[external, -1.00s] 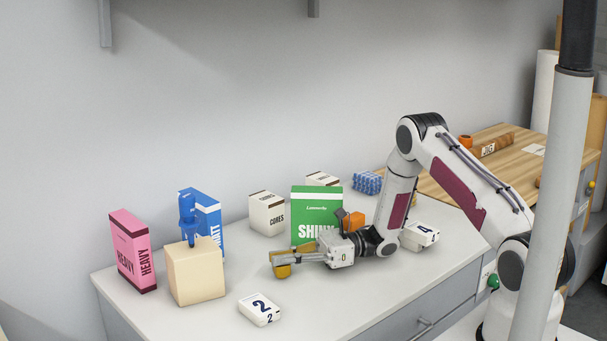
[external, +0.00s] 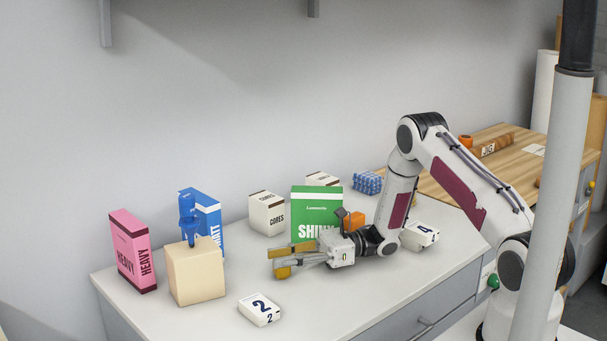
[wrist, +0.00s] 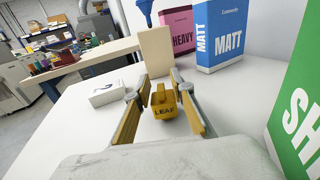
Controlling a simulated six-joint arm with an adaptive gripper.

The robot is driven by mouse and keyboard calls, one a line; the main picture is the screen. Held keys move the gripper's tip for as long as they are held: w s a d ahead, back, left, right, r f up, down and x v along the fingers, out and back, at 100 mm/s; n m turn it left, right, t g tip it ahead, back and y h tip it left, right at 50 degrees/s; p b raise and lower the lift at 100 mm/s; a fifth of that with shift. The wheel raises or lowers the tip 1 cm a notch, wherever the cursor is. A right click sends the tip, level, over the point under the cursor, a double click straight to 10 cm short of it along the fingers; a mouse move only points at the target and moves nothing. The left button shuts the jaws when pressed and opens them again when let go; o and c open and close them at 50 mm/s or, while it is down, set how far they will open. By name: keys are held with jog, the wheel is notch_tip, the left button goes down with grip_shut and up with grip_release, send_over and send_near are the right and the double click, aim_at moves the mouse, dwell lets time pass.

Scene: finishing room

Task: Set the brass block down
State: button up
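The brass block (wrist: 164,107) is a small yellow-gold piece with LEAF on its near face. In the wrist view it rests on the pale bench top (wrist: 92,132) between the two fingers of my gripper (wrist: 159,84). The fingers have yellow inner pads and stand apart, with bench showing between them and the block. In the external view my gripper (external: 276,261) is low over the bench, its fingers spread. There the yellow pads and the block are hard to tell apart.
A cream block (external: 196,272), a white box marked 2 (external: 260,309) and a pink HEAVY box (external: 133,252) stand to the left. A blue MATT box (external: 209,221) stands behind. The green SHINY box (external: 316,214) is close behind my gripper.

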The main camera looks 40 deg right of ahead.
jog(key=shift+s+d, duration=0.15)
jog(key=shift+d, duration=0.3)
jog(key=shift+v, duration=0.95)
notch_tip(320, 180, up, 7)
jog(key=o, duration=0.6)
jog(key=shift+o, duration=0.2)
jog(key=shift+a, duration=0.1)
